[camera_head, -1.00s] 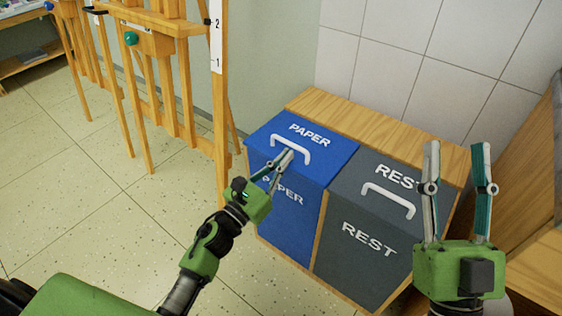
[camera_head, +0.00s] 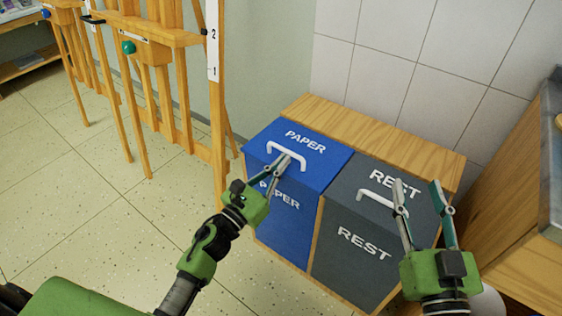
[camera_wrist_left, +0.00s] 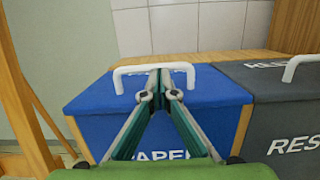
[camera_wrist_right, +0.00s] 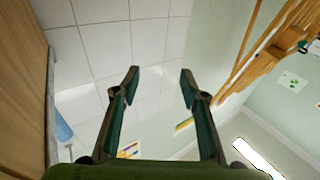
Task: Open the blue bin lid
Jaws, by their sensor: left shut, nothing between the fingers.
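The blue bin (camera_head: 286,232) is marked PAPER and stands in a wooden cabinet. Its blue lid (camera_head: 318,161) is closed and carries a white handle (camera_head: 272,150). In the left wrist view the handle (camera_wrist_left: 133,69) runs across the lid, just at my fingertips. My left gripper (camera_head: 287,157) is shut with its tips at the handle; they look close to or touching it, with nothing between the fingers. My right gripper (camera_head: 416,183) is open and empty above the grey bin. In the right wrist view its fingers (camera_wrist_right: 159,75) stand apart before the wall.
The grey REST bin (camera_head: 345,255), with its own white handle (camera_head: 372,197), stands right beside the blue one. Wooden easels (camera_head: 150,60) stand at the left. A wooden cabinet (camera_head: 510,190) is at the right. Tiled wall lies behind; the floor (camera_head: 80,210) at left is clear.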

